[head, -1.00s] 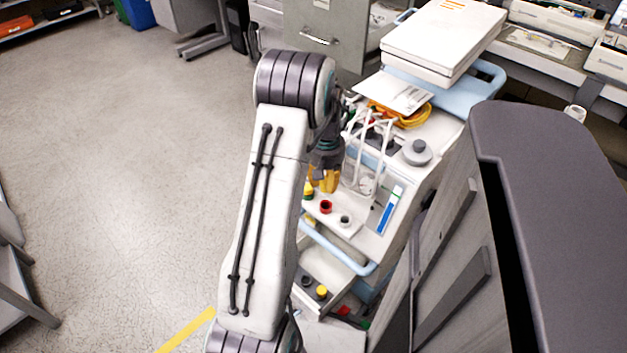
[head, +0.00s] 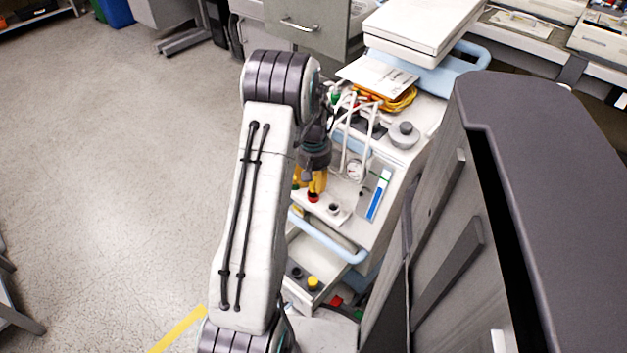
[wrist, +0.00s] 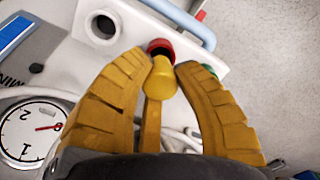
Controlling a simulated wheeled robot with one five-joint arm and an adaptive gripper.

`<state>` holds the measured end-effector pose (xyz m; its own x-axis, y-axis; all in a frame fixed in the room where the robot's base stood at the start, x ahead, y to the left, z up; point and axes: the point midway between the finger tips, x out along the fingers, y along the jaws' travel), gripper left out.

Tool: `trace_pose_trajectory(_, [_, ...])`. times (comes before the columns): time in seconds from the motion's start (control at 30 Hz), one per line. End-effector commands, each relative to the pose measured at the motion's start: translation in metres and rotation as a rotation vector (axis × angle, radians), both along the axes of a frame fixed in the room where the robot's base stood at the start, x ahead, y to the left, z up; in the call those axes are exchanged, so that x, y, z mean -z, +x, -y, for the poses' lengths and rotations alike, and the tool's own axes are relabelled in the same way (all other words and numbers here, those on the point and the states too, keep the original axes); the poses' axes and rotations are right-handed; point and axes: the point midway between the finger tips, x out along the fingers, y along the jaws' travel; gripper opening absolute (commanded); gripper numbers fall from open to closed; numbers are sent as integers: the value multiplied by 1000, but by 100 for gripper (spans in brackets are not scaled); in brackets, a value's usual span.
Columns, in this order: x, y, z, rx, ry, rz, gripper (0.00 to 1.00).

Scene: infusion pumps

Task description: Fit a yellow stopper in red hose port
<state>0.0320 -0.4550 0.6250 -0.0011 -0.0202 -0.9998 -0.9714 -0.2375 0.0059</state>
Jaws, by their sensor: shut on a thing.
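My gripper (head: 316,186) has orange-yellow fingers and is at the front ledge of the white pump cart. In the wrist view, its fingers (wrist: 162,70) are shut on a yellow stopper (wrist: 161,80). The red hose port (wrist: 160,46) is just beyond the stopper's tip, and the stopper overlaps its near edge. In the head view, the red port (head: 313,198) shows right below the fingertips, partly covered. The stopper is not clear there. I cannot tell whether it touches or enters the port.
A grey port (head: 333,208) sits right of the red one; it shows as a dark hole in the wrist view (wrist: 102,25). White tubes (head: 372,125) stand behind. A blue handle (head: 330,242) runs in front. A drawer below holds another yellow stopper (head: 313,283). A dark panel (head: 540,180) stands at right.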

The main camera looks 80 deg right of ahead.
Motion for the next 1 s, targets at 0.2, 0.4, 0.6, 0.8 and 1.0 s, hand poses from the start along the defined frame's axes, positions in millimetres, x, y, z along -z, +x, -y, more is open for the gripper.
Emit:
trace_pose_trajectory(0.2, [0, 0, 0, 0, 0, 0, 11])
trace_pose_trajectory(0.4, [1, 0, 0, 0, 0, 0, 11])
trace_pose_trajectory(0.6, [4, 0, 0, 0, 0, 0, 11])
trace_pose_trajectory(0.8, [8, 0, 0, 0, 0, 0, 11])
trace_pose_trajectory(1.0, [13, 0, 0, 0, 0, 0, 11])
